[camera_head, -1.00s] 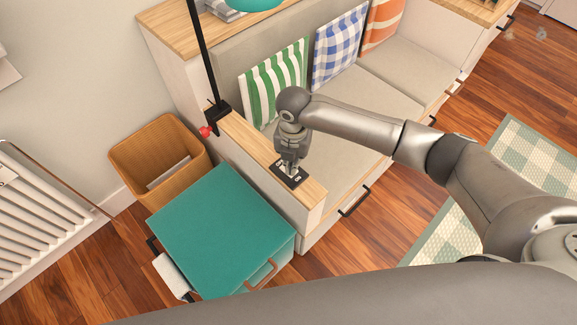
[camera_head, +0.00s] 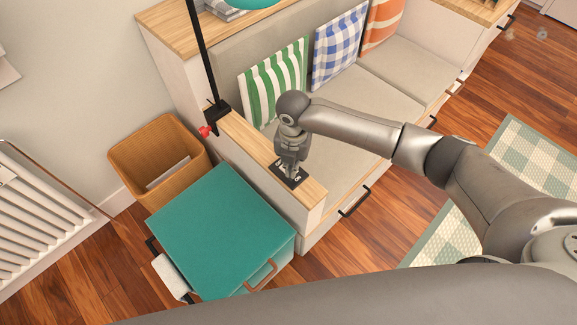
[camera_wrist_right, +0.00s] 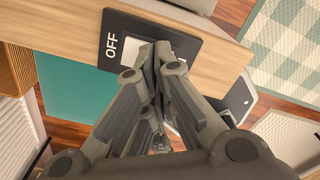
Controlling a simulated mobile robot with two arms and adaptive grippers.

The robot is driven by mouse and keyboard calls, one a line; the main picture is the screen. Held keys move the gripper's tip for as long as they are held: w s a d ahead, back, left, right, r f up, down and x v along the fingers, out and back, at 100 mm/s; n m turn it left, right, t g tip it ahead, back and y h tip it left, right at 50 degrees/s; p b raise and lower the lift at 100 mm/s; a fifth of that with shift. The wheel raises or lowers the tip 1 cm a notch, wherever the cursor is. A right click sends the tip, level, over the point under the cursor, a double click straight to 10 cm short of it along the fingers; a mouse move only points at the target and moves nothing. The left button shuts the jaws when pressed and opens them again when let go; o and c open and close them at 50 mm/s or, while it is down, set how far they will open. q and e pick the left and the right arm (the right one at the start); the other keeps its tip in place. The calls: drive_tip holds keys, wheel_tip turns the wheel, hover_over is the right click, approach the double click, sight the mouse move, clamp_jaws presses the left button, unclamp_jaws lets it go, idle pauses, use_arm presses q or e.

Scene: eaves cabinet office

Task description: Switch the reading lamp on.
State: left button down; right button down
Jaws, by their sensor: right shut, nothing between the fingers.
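The reading lamp has a black pole (camera_head: 203,55) clamped to the wooden-topped arm of the bench, with a red knob at the clamp. Only the lower edge of its teal shade (camera_head: 252,3) shows; whether it is lit cannot be told. A black switch plate (camera_head: 279,179) lies on the bench arm's top. In the right wrist view the plate (camera_wrist_right: 113,24) shows the word OFF beside a white rocker, partly hidden by my fingers. My right gripper (camera_head: 291,174) is shut and empty, pointing down over the plate; contact cannot be told. My left gripper is not in view.
A teal-topped box (camera_head: 220,225) and a wicker bin (camera_head: 150,160) stand left of the bench arm (camera_head: 245,135). Striped and checked cushions (camera_head: 275,80) lean on the bench's backrest. A radiator (camera_head: 40,220) is at far left. Free floor lies in front of the bench.

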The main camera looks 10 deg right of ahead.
drive_tip(key=shift+d+f+b, duration=0.1)
drive_tip(key=shift+f+b, duration=0.25)
drive_tip(key=shift+f, duration=0.35)
drive_tip(key=shift+r, duration=0.15)
drive_tip(key=r+p, duration=0.2)
drive_tip(key=p, duration=0.1)
drive_tip(key=shift+a+r, duration=0.2)
drive_tip(key=shift+r, duration=0.05)
wheel_tip(320, 180, up, 3)
drive_tip(key=p, duration=0.3)
drive_tip(key=shift+f, duration=0.15)
drive_tip(key=shift+r+p, duration=0.95)
drive_tip(key=shift+p, duration=0.05)
